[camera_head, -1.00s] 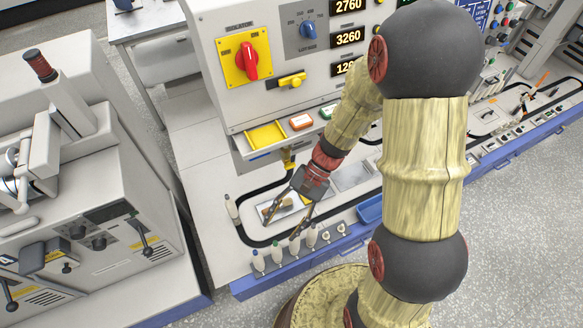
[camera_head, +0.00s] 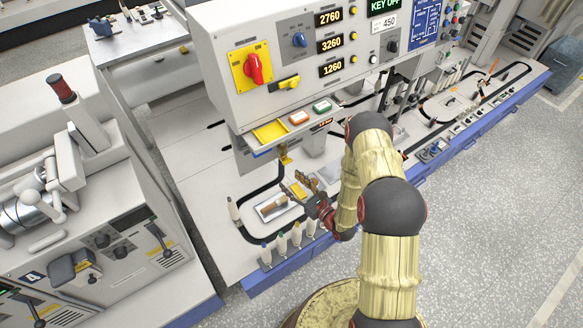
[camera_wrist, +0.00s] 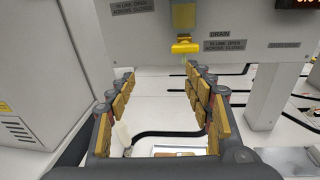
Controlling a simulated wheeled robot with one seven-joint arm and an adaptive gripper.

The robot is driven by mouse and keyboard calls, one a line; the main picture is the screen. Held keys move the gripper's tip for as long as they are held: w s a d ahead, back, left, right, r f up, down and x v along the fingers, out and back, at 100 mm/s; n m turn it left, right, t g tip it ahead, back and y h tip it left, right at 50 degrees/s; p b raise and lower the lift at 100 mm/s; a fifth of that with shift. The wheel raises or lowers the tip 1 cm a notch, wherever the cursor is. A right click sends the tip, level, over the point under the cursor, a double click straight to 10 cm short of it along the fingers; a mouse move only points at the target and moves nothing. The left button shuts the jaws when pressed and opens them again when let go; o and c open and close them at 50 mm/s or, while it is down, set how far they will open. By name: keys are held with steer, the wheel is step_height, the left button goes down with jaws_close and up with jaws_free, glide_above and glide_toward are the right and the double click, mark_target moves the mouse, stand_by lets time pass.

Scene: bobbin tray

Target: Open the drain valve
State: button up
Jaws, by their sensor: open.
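The drain valve (camera_wrist: 185,47) shows in the wrist view as a yellow crosswise lever under a yellow block, beside a DRAIN label (camera_wrist: 220,34). A plate reading "in-line open, across closed" (camera_wrist: 225,45) is next to it. In the head view the valve (camera_head: 284,154) hangs below the panel's yellow tray. My gripper (camera_wrist: 160,75) is open and empty, its padded fingers reaching toward the panel. The valve lies beyond the fingertips, nearer the right finger's line, untouched. In the head view my gripper (camera_head: 293,187) is below and in front of the valve.
A shallow tray (camera_head: 262,209) lies on the bench below my gripper. Several small bottles (camera_head: 282,243) stand along the bench's front edge. The control panel (camera_head: 225,85) overhangs the bench. A grey post (camera_wrist: 266,98) stands at right in the wrist view.

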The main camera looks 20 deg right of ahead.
mark_target(288, 161)
steer(key=shift+m+t+h, duration=0.4)
steer(key=shift+t+h, duration=0.4)
steer(key=shift+w+d+r+b, duration=0.1)
steer(key=shift+w+r+b, duration=0.15)
steer(key=shift+w, duration=1.2)
steer(key=shift+w+d+r+b, duration=0.1)
steer(key=shift+w+r, duration=0.3)
steer(key=shift+w, duration=1.1)
steer(key=shift+w+d+r+b, duration=0.1)
steer(key=shift+w+r+b, duration=0.15)
steer(key=shift+w, duration=1.2)
steer(key=shift+c, duration=0.3)
steer(key=c, duration=1.1)
steer(key=shift+c, duration=0.2)
